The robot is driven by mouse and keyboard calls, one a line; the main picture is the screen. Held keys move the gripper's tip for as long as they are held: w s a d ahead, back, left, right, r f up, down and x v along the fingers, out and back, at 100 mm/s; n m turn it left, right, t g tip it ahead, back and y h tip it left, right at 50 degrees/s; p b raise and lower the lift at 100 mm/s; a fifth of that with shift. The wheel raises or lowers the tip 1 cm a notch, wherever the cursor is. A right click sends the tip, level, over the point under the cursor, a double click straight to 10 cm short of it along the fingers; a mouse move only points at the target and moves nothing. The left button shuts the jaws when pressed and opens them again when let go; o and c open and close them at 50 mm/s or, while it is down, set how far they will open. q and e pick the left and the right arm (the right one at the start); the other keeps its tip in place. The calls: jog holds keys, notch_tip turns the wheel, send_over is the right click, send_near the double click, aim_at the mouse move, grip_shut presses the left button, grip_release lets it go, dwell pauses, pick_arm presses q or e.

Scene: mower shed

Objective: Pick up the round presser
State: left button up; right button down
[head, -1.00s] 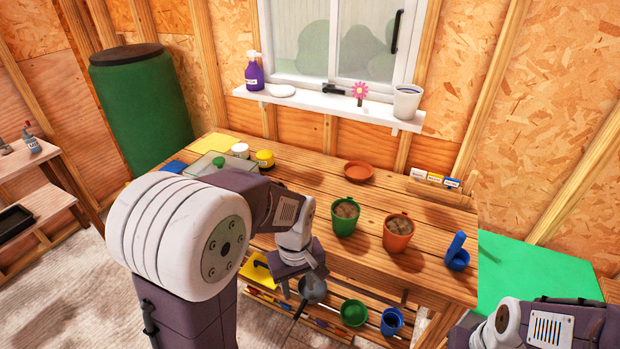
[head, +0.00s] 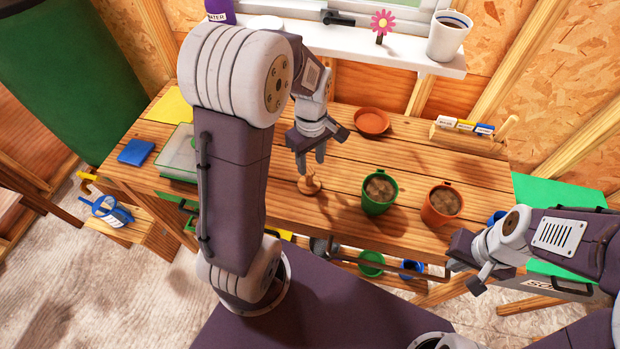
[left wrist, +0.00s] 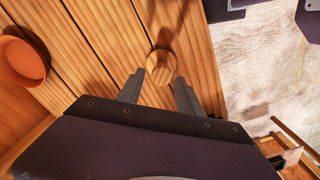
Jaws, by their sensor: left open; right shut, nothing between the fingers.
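The round wooden presser (head: 309,185) stands on the bench top, left of the green pot. In the left wrist view the presser (left wrist: 161,64) is a round disc just beyond the fingertips, roughly centred between them. My left gripper (head: 311,164) is open and points down above the presser, with nothing between its fingers. Its two fingers also show in the left wrist view (left wrist: 158,90). My right gripper (head: 468,272) is shut and empty, low at the right by the bench's front edge.
A green pot (head: 379,193) and an orange pot (head: 441,204), both with soil, stand right of the presser. A terracotta saucer (head: 371,121) lies behind. A clear-lidded tray (head: 178,153) and blue square (head: 136,151) are at the left. Bench around the presser is clear.

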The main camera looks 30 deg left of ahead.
aim_at(308, 170)
pick_arm(q)
jog(key=shift+a+f, duration=0.35)
jog(key=shift+f, duration=0.1)
notch_tip(308, 170, down, 4)
jog(key=shift+s, duration=0.15)
jog(key=shift+f, duration=0.45)
jog(key=shift+r, duration=0.1)
grip_shut()
